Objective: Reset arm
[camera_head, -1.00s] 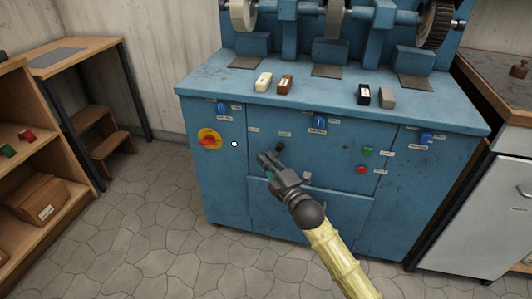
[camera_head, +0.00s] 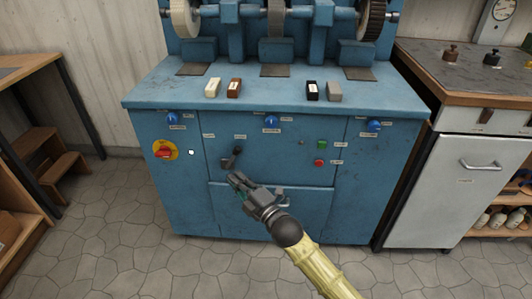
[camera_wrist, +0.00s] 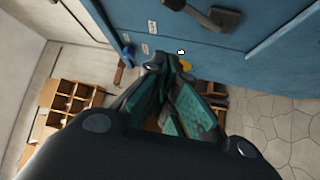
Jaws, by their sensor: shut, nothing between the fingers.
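My gripper (camera_head: 236,181) is in front of the blue machine cabinet (camera_head: 190,205), close to its front panel and below a dark lever handle (camera_head: 236,152). In the wrist view the teal-padded fingers (camera_wrist: 168,72) come together with nothing between them. The dark handle also shows in the wrist view (camera_wrist: 205,15), beside the fingers and apart from them. My arm reaches in from the bottom right of the head view.
The cabinet front carries a red-and-yellow switch (camera_head: 165,151), blue knobs (camera_head: 271,121), a green button (camera_head: 321,143) and a red button (camera_head: 319,162). Several small blocks lie on its top. A white-doored cabinet (camera_head: 435,200) stands right. Tiled floor (camera_head: 120,240) is open at left.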

